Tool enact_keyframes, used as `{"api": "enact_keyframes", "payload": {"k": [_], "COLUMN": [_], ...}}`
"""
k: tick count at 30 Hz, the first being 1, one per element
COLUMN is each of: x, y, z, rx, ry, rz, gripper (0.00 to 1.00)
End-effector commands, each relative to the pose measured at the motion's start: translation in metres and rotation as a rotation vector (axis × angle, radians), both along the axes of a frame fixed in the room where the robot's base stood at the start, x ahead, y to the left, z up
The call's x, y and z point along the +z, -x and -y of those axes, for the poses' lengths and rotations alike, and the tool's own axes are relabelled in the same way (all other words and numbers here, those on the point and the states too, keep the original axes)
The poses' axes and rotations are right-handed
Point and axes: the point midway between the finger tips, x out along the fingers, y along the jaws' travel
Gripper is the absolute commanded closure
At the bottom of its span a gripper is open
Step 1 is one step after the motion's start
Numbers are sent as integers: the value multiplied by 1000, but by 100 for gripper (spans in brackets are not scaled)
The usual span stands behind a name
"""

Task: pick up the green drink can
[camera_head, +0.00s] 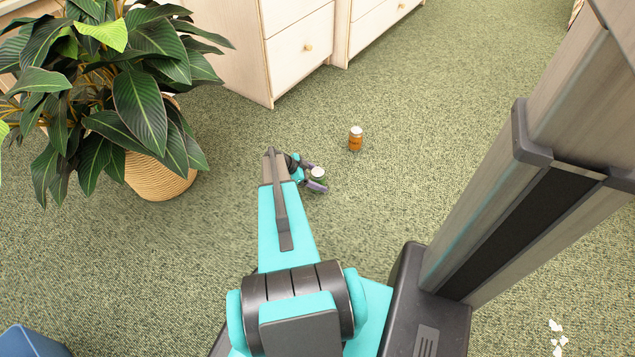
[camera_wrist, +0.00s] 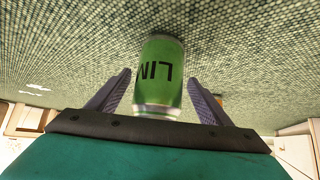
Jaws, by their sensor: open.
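The green drink can (camera_wrist: 161,75) stands on the carpet and appears upside down in the wrist view, with dark letters on its side. In the head view only its silver top (camera_head: 317,172) and a little of its green side show, between the fingers. My gripper (camera_head: 314,178) is open, low over the floor, with one finger on each side of the can. In the wrist view my gripper (camera_wrist: 159,97) shows a gap between each finger and the can.
An orange can (camera_head: 355,139) stands on the carpet behind and right of the green one. A large potted plant (camera_head: 155,175) is at the left. Pale wooden drawers (camera_head: 300,48) stand at the back.

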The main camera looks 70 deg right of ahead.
Motion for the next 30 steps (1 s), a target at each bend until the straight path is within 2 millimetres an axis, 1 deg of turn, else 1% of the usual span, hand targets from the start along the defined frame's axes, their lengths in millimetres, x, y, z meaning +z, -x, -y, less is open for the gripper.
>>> {"api": "enact_keyframes", "payload": {"k": [1, 3, 9, 28, 30], "x": [-8, -15, -27, -27, -27], "y": [5, 10, 21, 23, 23], "z": [2, 4, 12, 13, 13], "rx": [-2, -1, -1, 0, 0], "ry": [-1, 0, -1, -1, -1], "rz": [0, 0, 1, 1, 1], "gripper": [27, 27, 27, 27, 39]}}
